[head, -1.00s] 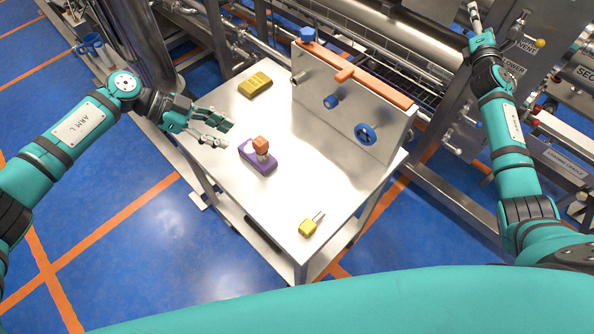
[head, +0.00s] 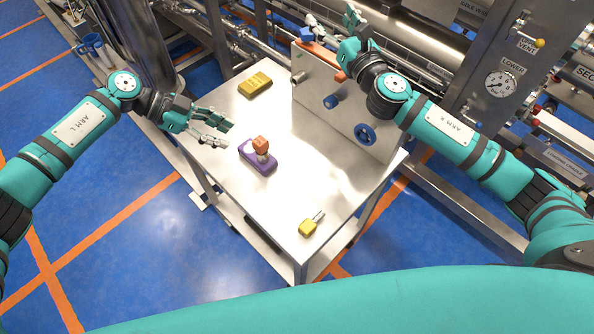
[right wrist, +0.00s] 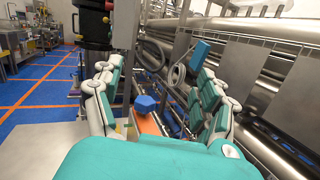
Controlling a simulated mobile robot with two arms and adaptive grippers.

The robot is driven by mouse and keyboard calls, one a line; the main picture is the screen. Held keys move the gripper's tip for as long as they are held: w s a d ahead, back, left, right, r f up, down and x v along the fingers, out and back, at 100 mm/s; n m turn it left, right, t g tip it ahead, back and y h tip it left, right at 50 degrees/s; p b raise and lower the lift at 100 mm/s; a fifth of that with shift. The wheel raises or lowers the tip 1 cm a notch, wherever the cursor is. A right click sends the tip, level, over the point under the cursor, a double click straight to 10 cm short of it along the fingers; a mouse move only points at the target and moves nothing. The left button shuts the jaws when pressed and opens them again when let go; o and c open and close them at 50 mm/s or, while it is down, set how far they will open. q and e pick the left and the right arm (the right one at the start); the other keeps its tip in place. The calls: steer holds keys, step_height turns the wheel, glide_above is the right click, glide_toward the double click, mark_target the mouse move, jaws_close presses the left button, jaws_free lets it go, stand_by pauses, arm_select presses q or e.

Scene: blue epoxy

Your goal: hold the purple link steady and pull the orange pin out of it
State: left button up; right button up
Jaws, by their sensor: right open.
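The purple link (head: 258,160) lies on the metal table, left of its middle. The orange pin (head: 260,144) stands up in it, its square orange head on top. My left gripper (head: 221,133) is open and empty, a little above and left of the link, apart from it. My right gripper (head: 330,32) is over the top edge of the upright panel at the back of the table, far from the link. In the right wrist view its fingers (right wrist: 160,95) are spread wide with nothing between them.
The upright panel (head: 380,135) has an orange top strip, a blue knob (head: 331,101), a blue handwheel (head: 366,134) and a blue piece (head: 307,33) at its corner. A yellow block (head: 255,85) and a yellow padlock-like piece (head: 312,224) lie on the table (head: 300,190). The table's front half is mostly clear.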

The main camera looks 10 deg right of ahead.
steer(key=s+a+f+n+g+y, duration=0.1)
steer(key=s+a+f+g+y, duration=0.1)
steer(key=s+a+f, duration=0.5)
steer(key=n+g+y, duration=0.2)
steer(key=n+g, duration=0.1)
steer(key=g, duration=0.1)
glide_above(265, 164)
steer(key=s+d, duration=0.4)
steer(key=d, duration=0.1)
step_height(265, 164, down, 10)
steer(key=shift+n+g+h, duration=0.4)
steer(key=shift+n+g, duration=0.2)
steer(key=shift+g, duration=0.3)
steer(key=s+f, duration=0.2)
steer(key=s+d+f, duration=0.1)
steer(key=s+f, duration=0.1)
steer(key=shift+s+d+f, duration=0.15)
steer(key=shift+d+f, duration=0.05)
steer(key=shift+f, duration=0.15)
steer(key=x, duration=1.7)
steer(key=shift+c, duration=0.3)
steer(key=c, duration=1.4)
steer(key=shift+o, duration=0.2)
